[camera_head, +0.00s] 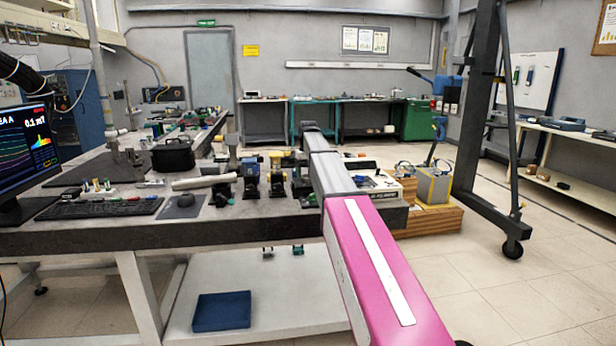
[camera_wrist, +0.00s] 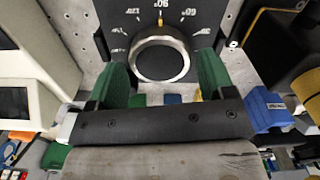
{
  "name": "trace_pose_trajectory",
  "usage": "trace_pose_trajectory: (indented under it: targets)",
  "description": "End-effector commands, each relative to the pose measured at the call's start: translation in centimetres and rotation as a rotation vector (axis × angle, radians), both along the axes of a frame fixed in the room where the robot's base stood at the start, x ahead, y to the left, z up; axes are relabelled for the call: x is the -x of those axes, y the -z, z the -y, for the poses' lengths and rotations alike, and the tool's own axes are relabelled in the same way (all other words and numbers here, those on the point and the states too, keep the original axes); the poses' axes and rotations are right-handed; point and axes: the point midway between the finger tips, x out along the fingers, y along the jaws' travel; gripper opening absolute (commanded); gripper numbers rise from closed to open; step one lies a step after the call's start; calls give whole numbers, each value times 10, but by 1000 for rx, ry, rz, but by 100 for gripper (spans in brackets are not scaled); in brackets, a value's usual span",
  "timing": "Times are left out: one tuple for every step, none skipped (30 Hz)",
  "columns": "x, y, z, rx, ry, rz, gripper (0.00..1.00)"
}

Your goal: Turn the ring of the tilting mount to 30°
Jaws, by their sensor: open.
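In the wrist view the tilting mount shows as a dark dial plate (camera_wrist: 210,12) with white marks and upside-down numbers. Its silvery ring (camera_wrist: 183,45) has a dark round centre. An orange pointer line (camera_wrist: 160,18) at the ring's top points at what reads as 90. My gripper (camera_wrist: 163,62) is open. Its two green fingers stand left and right of the ring, with a visible gap on the right; whether the left finger touches cannot be told. In the head view my pink and grey arm reaches over the bench and hides the gripper; I cannot pick out the mount there.
In the wrist view a white box (camera_wrist: 30,90) stands at left and a black block with a yellow cylinder (camera_wrist: 308,88) at right.

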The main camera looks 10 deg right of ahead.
Motion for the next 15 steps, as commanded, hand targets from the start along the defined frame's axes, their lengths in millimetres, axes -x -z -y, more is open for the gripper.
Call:
trace_pose_trajectory:
  targets:
    - [1,5,0,0,0,-1,75]
    - [1,7,0,0,0,-1,75]
    - [0,10,0,0,0,-1,75]
    - [0,11,0,0,0,-1,75]
    - [0,12,0,0,0,-1,75]
    - [0,13,0,0,0,0,75]
    - [0,13,0,0,0,0,75]
    - [0,13,0,0,0,0,75]
    - [0,14,0,0,0,0,75]
    - [0,14,0,0,0,0,75]
    - [0,14,0,0,0,0,75]
    - [0,14,0,0,0,0,75]
    - [0,14,0,0,0,0,75]
    - [0,13,0,0,0,0,75]
    - [0,13,0,0,0,0,66]
